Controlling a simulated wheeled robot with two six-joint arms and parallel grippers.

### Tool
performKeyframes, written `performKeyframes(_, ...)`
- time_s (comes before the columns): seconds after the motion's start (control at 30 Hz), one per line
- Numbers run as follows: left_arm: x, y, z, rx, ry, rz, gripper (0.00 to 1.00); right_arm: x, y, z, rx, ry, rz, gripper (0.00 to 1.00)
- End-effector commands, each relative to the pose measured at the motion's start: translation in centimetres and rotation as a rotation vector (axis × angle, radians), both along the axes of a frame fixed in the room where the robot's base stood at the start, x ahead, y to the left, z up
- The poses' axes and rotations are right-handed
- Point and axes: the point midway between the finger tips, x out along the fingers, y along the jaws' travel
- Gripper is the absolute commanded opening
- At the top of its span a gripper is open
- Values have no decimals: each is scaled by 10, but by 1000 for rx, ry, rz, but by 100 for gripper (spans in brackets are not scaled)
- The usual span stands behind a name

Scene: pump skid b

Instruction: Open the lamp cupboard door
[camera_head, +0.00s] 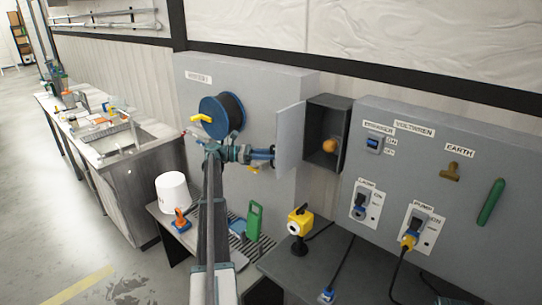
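The lamp cupboard (341,124) is a dark open-fronted box on the wall, between the two grey panels. Its grey door (290,138) stands swung out to the left, and a round orange lamp (329,146) shows inside. My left arm rises from the bottom of the view, and its blue-and-dark wrist turns right towards the door. My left gripper (270,154) is close to the door's outer left edge. Its fingertips are too small to make out, so contact and opening are unclear. My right gripper is not in view.
A blue hose reel (222,115) hangs on the left panel. The right panel carries switches, a brass tap-like part (454,173) and a green handle (491,201). Below stand a yellow lamp-like device (300,220), a white bucket (173,192) and a green-handled item (254,221). Cables hang at the right.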

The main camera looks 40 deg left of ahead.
Motion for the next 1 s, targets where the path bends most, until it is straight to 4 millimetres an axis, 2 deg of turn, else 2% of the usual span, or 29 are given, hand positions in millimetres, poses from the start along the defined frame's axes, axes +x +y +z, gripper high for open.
performKeyframes(0.37,-5,7,0,1,0,1,40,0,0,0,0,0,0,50)
performKeyframes(0.8,-59,78,0,1,-1,2,40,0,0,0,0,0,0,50)
performKeyframes(1.0,-77,100,0,0,0,1,40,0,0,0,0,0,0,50)
